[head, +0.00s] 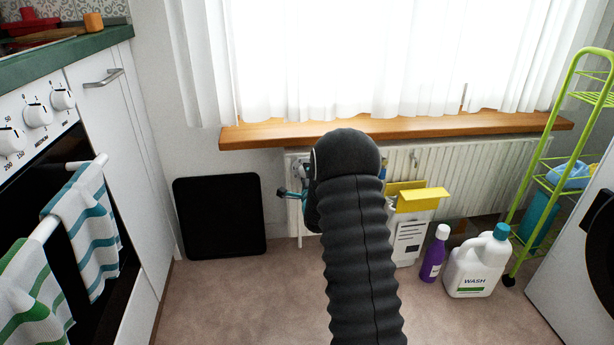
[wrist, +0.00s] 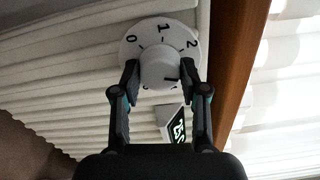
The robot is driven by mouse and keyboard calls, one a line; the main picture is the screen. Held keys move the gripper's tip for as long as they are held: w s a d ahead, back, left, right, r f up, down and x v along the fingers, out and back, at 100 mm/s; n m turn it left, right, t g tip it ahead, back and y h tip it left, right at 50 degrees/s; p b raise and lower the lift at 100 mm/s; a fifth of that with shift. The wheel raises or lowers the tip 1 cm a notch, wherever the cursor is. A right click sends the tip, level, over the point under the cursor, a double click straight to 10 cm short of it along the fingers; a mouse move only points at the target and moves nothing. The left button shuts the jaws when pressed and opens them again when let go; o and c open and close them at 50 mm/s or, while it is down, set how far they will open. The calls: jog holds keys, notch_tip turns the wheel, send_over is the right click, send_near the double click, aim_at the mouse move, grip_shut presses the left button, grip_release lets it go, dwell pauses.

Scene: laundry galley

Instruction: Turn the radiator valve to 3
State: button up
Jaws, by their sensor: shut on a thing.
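The radiator valve shows in the wrist view as a white round dial (wrist: 133,42) with a raised white knob (wrist: 158,66) at its middle. The black figures 0, 1 and 2 read along the dial's upper edge; the rest of the scale is mostly hidden by the fingers and knob. A short dark mark shows at the knob's lower right, pointing rightward, towards the right finger. My gripper (wrist: 160,70) has one finger on each side of the knob and is shut on it. In the head view my arm hides the valve, and only part of my gripper shows.
The white radiator (head: 462,180) stands under a wooden sill (head: 420,127). In front are a white-and-yellow box (head: 410,235), a purple bottle (head: 434,255) and a WASH jug (head: 474,268). A black panel (head: 218,217) leans left. A green rack (head: 540,170) stands right.

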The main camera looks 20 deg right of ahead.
jog(key=shift+m, duration=0.6)
jog(key=o, duration=1.1)
jog(key=shift+s, duration=0.15)
jog(key=v, duration=1.1)
jog(key=shift+s+a, duration=0.15)
jog(key=shift+s, duration=0.2)
